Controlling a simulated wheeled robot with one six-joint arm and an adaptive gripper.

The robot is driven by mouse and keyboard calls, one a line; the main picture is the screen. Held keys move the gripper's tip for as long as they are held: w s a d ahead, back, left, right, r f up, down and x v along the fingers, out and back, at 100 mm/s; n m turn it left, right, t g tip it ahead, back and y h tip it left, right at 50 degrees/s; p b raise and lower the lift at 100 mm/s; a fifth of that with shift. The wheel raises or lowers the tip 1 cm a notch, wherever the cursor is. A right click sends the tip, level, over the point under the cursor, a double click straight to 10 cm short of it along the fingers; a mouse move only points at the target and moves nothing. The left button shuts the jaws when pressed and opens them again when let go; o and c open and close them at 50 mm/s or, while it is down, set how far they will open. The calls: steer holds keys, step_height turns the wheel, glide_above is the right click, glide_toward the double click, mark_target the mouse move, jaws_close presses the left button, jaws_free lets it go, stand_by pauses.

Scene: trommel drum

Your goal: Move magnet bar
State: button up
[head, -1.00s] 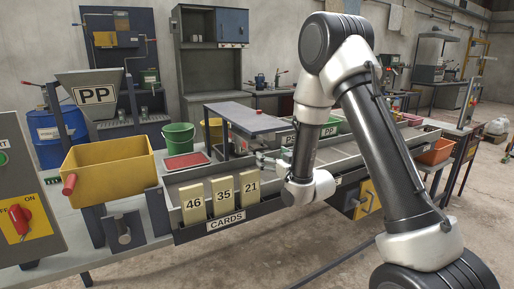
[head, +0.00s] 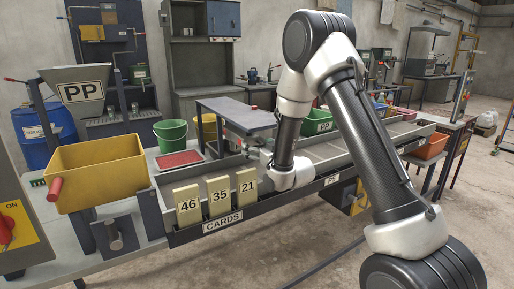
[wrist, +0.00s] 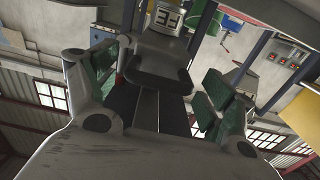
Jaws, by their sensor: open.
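I cannot pick out the magnet bar for certain in either view. In the wrist view, my gripper (wrist: 146,88) is open, its two fingers with green pads spread wide. A dark grey piece with a pale end plate (wrist: 167,20) marked with dark characters shows between the fingers; I cannot tell what it is or whether anything touches it. In the head view, my arm reaches down over the long grey tray (head: 200,232) labelled CARDS, and my gripper is small and partly hidden behind my wrist there, close to the dark raised plate (head: 235,113).
Cards 46, 35 and 21 (head: 218,195) stand at the tray's near end. A yellow bin (head: 95,172), a red tray (head: 180,160) and a green bucket (head: 171,134) stand to the left. An orange bin (head: 432,146) stands at right. Open floor lies in front.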

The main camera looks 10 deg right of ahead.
steer(key=c, duration=1.5)
steer(key=x, duration=0.8)
steer(key=shift+w, duration=0.15)
steer(key=o, duration=1.4)
steer(key=shift+o, duration=0.5)
steer(key=v, duration=1.2)
